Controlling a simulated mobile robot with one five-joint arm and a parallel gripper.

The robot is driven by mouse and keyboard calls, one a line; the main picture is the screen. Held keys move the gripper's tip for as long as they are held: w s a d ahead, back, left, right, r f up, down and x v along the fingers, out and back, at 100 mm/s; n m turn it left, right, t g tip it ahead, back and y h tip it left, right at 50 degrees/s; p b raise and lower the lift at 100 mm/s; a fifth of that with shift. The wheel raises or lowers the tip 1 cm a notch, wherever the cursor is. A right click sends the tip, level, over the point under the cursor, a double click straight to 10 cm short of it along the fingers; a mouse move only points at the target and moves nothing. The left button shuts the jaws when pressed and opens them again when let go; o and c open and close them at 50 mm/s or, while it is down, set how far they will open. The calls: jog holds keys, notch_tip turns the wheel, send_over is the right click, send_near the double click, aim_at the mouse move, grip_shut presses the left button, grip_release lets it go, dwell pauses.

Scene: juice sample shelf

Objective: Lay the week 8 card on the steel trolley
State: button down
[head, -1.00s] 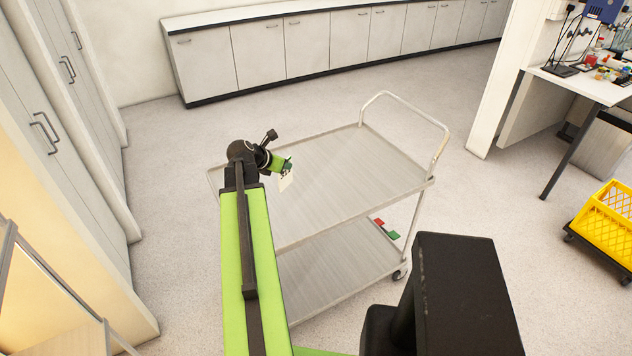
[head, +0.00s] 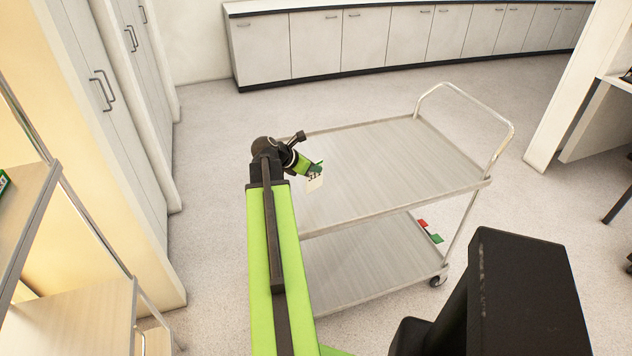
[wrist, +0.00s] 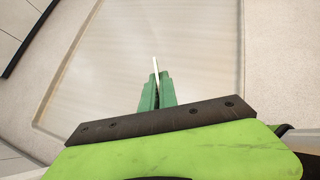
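A small whitish card (head: 315,184) with dark print hangs from my gripper (head: 318,168) in the head view. The print is too small to read. In the wrist view the card (wrist: 156,66) shows edge-on as a thin pale strip between the two green fingers of my gripper (wrist: 156,84), which are shut on it. The steel trolley (head: 395,160) has a bare upper shelf. The gripper and card are over the left part of that shelf, apparently above it; the exact height is hard to tell. The trolley top also fills the middle of the wrist view (wrist: 190,50).
A red and a green item (head: 432,232) lie on the trolley's lower shelf. The trolley's raised handle (head: 468,92) is at its right end. A wooden shelf unit (head: 75,310) stands at the left, beside tall cabinets (head: 110,130). Low cabinets (head: 365,42) line the back wall.

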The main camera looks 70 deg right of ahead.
jog(key=b, duration=0.4)
send_over(314, 189)
jog(key=f, duration=0.4)
jog(key=shift+d+f, duration=0.2)
jog(key=shift+r, duration=0.25)
jog(key=shift+f, duration=0.2)
jog(key=c, duration=1.6)
grip_release()
jog(key=shift+c, duration=0.2)
jog(key=shift+r, duration=0.1)
